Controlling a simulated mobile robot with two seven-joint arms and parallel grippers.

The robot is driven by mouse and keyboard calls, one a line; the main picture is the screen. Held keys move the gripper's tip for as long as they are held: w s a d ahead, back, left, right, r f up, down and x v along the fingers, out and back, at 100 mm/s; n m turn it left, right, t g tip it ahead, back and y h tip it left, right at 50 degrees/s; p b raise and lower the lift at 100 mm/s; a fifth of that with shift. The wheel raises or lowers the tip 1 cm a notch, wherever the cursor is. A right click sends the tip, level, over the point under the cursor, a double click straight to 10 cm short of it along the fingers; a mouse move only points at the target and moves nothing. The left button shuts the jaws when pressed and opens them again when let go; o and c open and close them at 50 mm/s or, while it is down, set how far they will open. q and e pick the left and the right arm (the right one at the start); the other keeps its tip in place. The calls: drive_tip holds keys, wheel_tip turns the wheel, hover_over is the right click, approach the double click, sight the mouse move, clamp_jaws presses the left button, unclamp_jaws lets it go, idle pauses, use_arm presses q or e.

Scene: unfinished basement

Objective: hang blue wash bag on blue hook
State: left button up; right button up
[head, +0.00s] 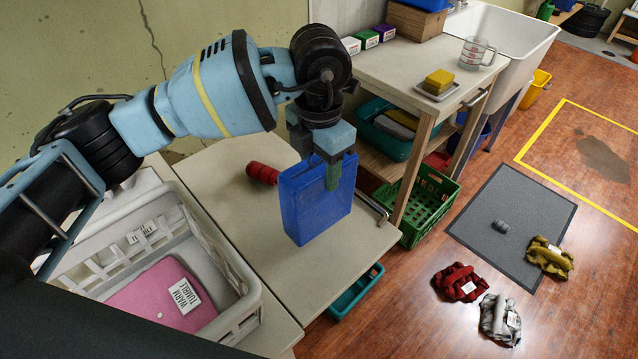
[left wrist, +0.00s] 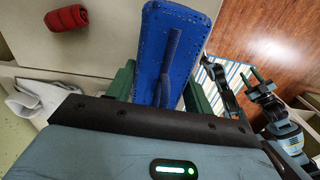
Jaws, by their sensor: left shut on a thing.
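The blue wash bag (head: 305,215) is a boxy blue block held upright over the small table. My left gripper (head: 334,172) is shut on its upper part, with one green finger on the near face. In the left wrist view the bag (left wrist: 178,45) lies between the two green fingers, with a dark blue strap on its side. Whether its bottom touches the tabletop is unclear. I cannot make out a blue hook in either view. My right gripper (left wrist: 256,78) shows small at the right of the left wrist view, and its jaw gap is unclear.
A red roll (head: 262,173) lies on the small table (head: 225,195) behind the bag. A white basket (head: 228,262) with a pink cloth stands left. A metal bar (head: 373,207) is at the table's right edge. A green crate (head: 428,205) and a workbench (head: 400,65) stand beyond.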

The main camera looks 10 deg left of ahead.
use_arm(q)
drive_tip(key=shift+f, duration=2.25)
drive_tip(key=shift+f, duration=0.2)
drive_tip(key=o, duration=1.2)
drive_tip(key=shift+o, duration=0.2)
drive_tip(key=shift+f, duration=0.1)
drive_tip(key=r, duration=0.8)
drive_tip(key=shift+w, duration=0.2)
